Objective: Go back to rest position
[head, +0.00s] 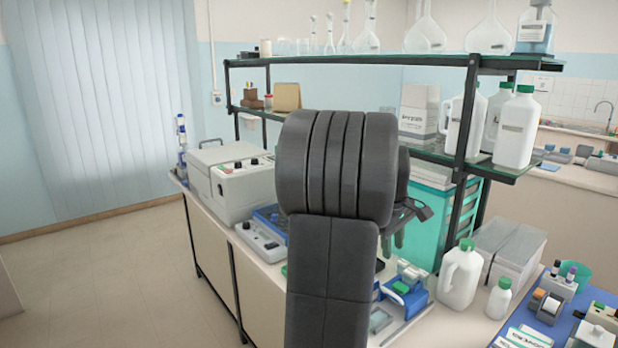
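My arm fills the middle of the head view and stands between the camera and the bench. My gripper (400,232) shows partly behind the arm's right side, as dark fingers above the bench. Most of it is hidden, so I cannot see whether it is open or holds anything. A blue staining device (408,292) sits on the bench below it, partly hidden by my arm.
The bench (205,240) carries a grey box-shaped instrument (232,182) at left, a white jug (460,273) and a small bottle (498,298) at right. A shelf rack (465,110) with glassware and bottles stands over it. Floor (120,280) at left is clear.

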